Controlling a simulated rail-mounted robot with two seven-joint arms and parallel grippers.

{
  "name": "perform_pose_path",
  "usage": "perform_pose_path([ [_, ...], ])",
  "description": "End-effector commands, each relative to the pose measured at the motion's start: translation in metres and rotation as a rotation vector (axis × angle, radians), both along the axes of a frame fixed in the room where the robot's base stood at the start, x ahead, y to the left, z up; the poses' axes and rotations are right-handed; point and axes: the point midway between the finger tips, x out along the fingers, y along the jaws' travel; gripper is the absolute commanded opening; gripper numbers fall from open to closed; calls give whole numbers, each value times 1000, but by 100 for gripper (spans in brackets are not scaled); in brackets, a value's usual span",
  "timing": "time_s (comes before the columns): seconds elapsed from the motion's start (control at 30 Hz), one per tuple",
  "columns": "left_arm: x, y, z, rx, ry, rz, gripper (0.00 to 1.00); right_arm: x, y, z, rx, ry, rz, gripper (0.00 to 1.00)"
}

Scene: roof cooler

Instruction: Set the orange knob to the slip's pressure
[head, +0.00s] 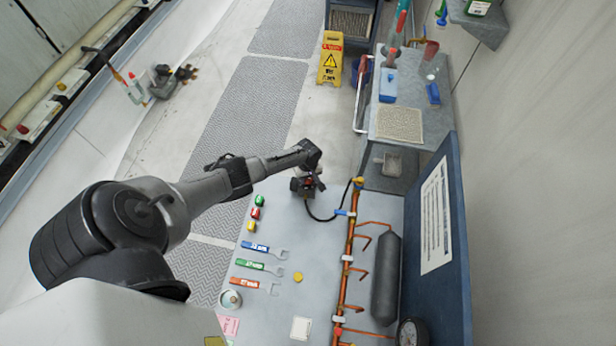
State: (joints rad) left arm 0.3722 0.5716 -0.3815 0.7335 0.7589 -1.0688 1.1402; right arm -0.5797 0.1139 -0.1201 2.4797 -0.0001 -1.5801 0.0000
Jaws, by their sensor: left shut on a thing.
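My left gripper (308,180) is over the far edge of the grey bench and is shut on a small dark fitting with a red part; the arm hides some of it. A black hose (322,217) runs from there to the copper pipe (348,245). An orange-yellow knob-like cap (359,183) sits at the pipe's far end; I cannot tell if it is the orange knob. A pink slip (228,325) and a white slip (301,328) lie on the bench, their writing too small to read. A round gauge (412,333) is at the near right. My right gripper is not in view.
A dark tank (386,280) stands beside the pipe, before a blue panel with a printed sheet (436,215). A yellow warning sign (330,60) stands on the floor beyond.

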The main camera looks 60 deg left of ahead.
Motion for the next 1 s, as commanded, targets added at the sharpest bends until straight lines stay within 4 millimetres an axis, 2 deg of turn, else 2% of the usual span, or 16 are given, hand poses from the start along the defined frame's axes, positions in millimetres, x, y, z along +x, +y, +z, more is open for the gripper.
perform_pose_path([
  [1.0, 0, 0, -1, 1, 0, -966, 18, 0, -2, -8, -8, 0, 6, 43],
])
